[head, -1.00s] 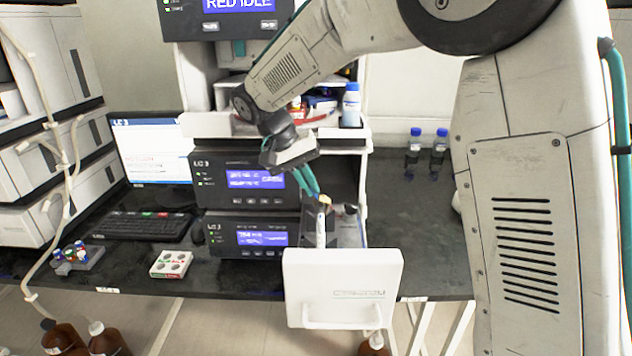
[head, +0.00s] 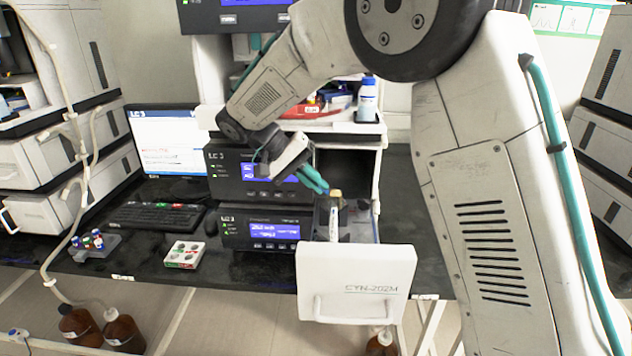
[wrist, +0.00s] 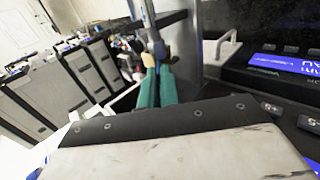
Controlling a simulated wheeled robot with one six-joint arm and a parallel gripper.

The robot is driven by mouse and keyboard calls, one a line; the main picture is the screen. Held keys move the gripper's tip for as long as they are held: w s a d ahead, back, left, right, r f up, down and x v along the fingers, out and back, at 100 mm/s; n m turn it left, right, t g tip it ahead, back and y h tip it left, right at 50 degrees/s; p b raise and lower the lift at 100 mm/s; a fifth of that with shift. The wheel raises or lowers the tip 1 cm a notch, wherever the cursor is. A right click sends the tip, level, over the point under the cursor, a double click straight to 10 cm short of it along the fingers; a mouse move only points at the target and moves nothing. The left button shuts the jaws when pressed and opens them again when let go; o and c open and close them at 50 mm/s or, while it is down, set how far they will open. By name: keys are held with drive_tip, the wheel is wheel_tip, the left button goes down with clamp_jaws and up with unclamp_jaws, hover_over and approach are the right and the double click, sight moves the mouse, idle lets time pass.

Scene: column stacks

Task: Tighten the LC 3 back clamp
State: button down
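The LC 3 stack stands in the middle of the head view, with two dark modules (head: 232,172) with lit blue displays. Beside them a white-fronted drawer (head: 357,262) marked CTN-202M is pulled out. A pale upright column (head: 334,222) with a tan top stands in it. The back clamp cannot be told apart at this size. My gripper (head: 322,187) has teal fingers, tilted down just left of the column's top. In the wrist view the fingers (wrist: 156,75) lie close together, a tan and dark part at their tips. Whether they hold anything is unclear.
A monitor (head: 168,142) and keyboard (head: 158,216) stand left on the black bench. A blue-capped bottle (head: 367,99) stands on the shelf above. Brown bottles (head: 122,332) stand below.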

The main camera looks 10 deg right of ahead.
drive_tip(key=c, duration=1.6)
unclamp_jaws()
drive_tip(key=v, duration=0.7)
drive_tip(key=shift+w+a+r, duration=0.1)
drive_tip(key=shift+a+r, duration=0.15)
drive_tip(key=shift+a, duration=0.05)
drive_tip(key=s+d+r+n+y, duration=0.1)
drive_tip(key=s+d+r+y, duration=0.15)
drive_tip(key=s+d, duration=0.45)
drive_tip(key=s+d+r+n+y, duration=0.1)
drive_tip(key=s+d+r+y, duration=0.15)
drive_tip(key=s+d, duration=0.5)
drive_tip(key=s+f+t+y, duration=0.1)
drive_tip(key=s+f, duration=0.1)
drive_tip(key=s, duration=0.4)
drive_tip(key=s+d+f+n+t+y, duration=0.1)
drive_tip(key=s+f, duration=0.1)
drive_tip(key=s, duration=0.5)
drive_tip(key=s+f+t+y, duration=0.1)
drive_tip(key=s+f+t, duration=0.1)
drive_tip(key=s, duration=0.5)
drive_tip(key=shift+d+f+n+y, duration=0.25)
drive_tip(key=shift+d+n+y, duration=0.05)
drive_tip(key=shift+d+y, duration=0.1)
